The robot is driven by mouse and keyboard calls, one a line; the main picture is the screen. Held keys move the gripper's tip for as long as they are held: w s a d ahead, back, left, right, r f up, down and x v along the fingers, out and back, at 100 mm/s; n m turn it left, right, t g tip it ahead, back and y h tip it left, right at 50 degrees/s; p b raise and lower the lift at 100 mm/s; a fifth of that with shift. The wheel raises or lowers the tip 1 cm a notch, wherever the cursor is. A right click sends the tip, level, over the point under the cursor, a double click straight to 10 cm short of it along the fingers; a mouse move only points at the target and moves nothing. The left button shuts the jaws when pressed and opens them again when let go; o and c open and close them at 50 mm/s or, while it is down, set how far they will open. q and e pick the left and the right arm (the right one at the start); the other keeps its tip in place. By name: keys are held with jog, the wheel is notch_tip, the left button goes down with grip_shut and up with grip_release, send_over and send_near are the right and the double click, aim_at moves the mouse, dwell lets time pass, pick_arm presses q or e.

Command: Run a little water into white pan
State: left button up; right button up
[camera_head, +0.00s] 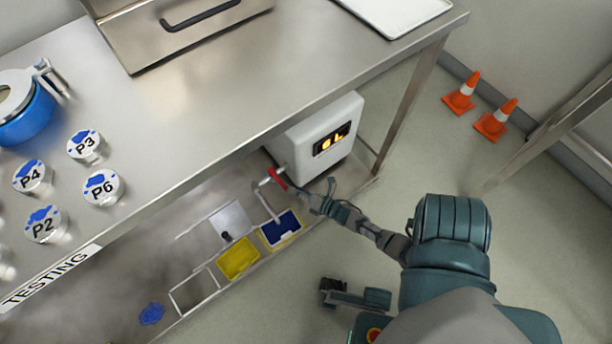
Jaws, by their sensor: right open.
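A white-rimmed pan (195,291), which looks empty, sits on the low shelf under the steel table, at the near end of a row. A yellow pan (239,260) and a blue pan (282,229) are beside it, towards the tap. The tap (264,199) has a pale spout reaching towards the blue pan and a red handle (277,178). I see no running water. My right gripper (311,199) is open, just right of the red handle; whether they touch is unclear.
A white box (318,137) with a lit display stands behind the tap. The steel table (215,100) overhangs the shelf and carries several labelled canisters. A pale square (230,219) and a blue patch (151,313) lie on the shelf. Orange cones (496,121) stand at the right.

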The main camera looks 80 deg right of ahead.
jog(key=v, duration=0.5)
jog(key=shift+s, duration=0.2)
jog(key=shift+w, duration=0.1)
